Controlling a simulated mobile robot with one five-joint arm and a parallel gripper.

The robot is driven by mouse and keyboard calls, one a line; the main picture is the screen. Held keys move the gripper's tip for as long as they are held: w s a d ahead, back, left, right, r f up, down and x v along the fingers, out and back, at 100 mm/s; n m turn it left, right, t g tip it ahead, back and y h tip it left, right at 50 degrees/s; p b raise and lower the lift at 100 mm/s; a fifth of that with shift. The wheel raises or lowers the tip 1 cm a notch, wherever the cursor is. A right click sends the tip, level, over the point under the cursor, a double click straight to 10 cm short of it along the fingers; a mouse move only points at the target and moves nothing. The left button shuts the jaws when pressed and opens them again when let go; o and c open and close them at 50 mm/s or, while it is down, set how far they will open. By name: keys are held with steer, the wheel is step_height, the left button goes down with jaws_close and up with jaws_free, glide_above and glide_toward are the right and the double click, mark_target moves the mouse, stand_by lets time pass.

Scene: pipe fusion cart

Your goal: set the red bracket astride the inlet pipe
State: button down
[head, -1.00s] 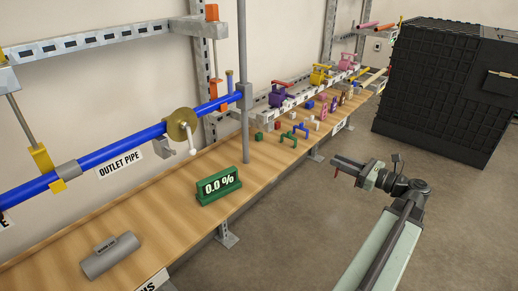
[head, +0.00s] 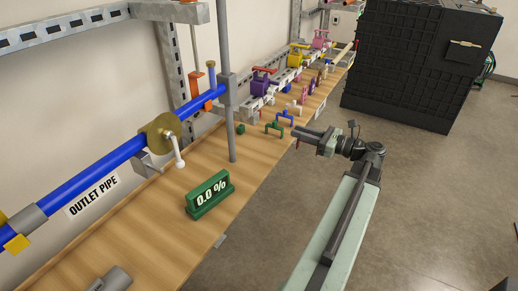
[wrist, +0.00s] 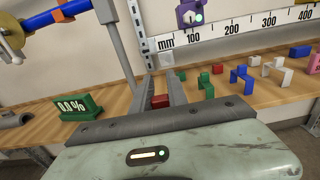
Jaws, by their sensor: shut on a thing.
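My gripper (wrist: 163,88) is shut on the red bracket (wrist: 159,101), and only a small red part shows between the fingers in the wrist view. In the head view my gripper (head: 302,136) is at the front edge of the wooden bench, with a bit of red under its tips. A blue pipe (head: 95,178) labelled OUTLET PIPE runs along the wall at left. I see no pipe labelled as the inlet pipe.
The wooden bench (head: 160,219) carries a green 0.0 % display (head: 208,194), a grey post (head: 229,130) and several small coloured brackets, including a blue one (head: 285,117). Valves line a rail behind. A black cabinet (head: 415,65) stands at right. The floor in front is clear.

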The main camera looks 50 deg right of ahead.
step_height(320, 180, down, 6)
steer(key=r+b, duration=0.1)
steer(key=b, duration=0.4)
steer(key=x, duration=1.4)
steer(key=shift+w+d+p, duration=0.15)
steer(key=shift+d+p, duration=0.05)
steer(key=shift+p, duration=0.2)
steer(key=w, duration=0.1)
steer(key=w+b, duration=0.1)
steer(key=w+a+f, duration=0.1)
steer(key=shift+w+f, duration=0.15)
steer(key=shift+w, duration=0.2)
steer(key=shift+d, duration=0.1)
